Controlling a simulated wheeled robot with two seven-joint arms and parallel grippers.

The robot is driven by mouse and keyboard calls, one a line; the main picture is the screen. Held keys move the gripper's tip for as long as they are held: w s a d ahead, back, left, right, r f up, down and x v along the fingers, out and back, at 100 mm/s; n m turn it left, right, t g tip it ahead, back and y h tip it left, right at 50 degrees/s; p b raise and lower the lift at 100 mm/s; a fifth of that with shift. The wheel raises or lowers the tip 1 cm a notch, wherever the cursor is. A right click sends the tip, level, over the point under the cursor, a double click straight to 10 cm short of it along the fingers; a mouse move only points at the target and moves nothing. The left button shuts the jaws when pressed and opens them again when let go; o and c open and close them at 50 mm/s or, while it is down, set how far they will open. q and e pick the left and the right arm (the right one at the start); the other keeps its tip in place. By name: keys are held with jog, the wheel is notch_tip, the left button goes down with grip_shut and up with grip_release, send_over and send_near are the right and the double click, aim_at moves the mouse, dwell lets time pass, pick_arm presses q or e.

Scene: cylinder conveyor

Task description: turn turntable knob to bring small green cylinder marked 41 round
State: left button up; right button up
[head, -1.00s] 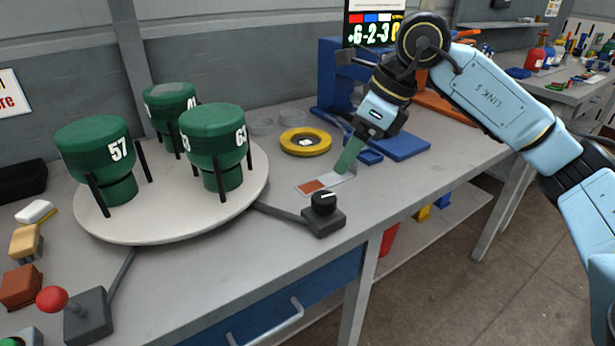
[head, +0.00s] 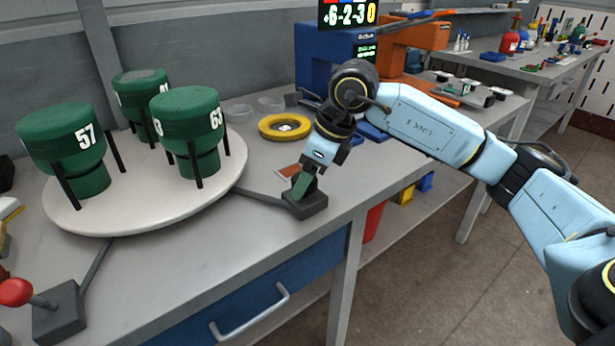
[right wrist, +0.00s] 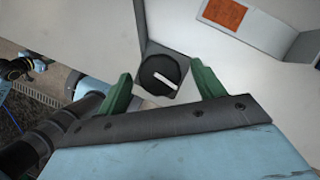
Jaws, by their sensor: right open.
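The black knob (right wrist: 158,72) with a white pointer line sits on a dark box (head: 312,204) at the table's front edge. My right gripper (head: 301,186) reaches down over it, open. In the right wrist view its green fingers (right wrist: 163,86) stand on either side of the knob, apart from it. The round white turntable (head: 120,215) carries three green cylinders between black posts. One is marked 57 (head: 62,138), one 63 (head: 190,118); the back one (head: 140,88) is partly hidden and its number is not readable. My left gripper is out of view.
A yellow ring (head: 284,127) lies behind the knob box. A red-balled joystick (head: 18,292) stands at the front left. A blue machine (head: 325,62) and a sign reading +6-2-30 (head: 348,14) are at the back. The table's front middle is clear.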

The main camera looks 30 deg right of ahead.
jog(key=c, duration=1)
jog(key=shift+n, duration=0.4)
jog(key=shift+n+g, duration=0.3)
jog(key=shift+n, duration=0.1)
jog(key=shift+n+y+p, duration=0.3)
jog(key=shift+y+p, duration=0.05)
jog(key=shift+y, duration=0.05)
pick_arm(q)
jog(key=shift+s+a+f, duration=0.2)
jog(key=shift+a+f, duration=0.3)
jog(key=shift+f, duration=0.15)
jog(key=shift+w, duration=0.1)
pick_arm(e)
jog(key=o, duration=1)
jog(key=shift+w, duration=0.1)
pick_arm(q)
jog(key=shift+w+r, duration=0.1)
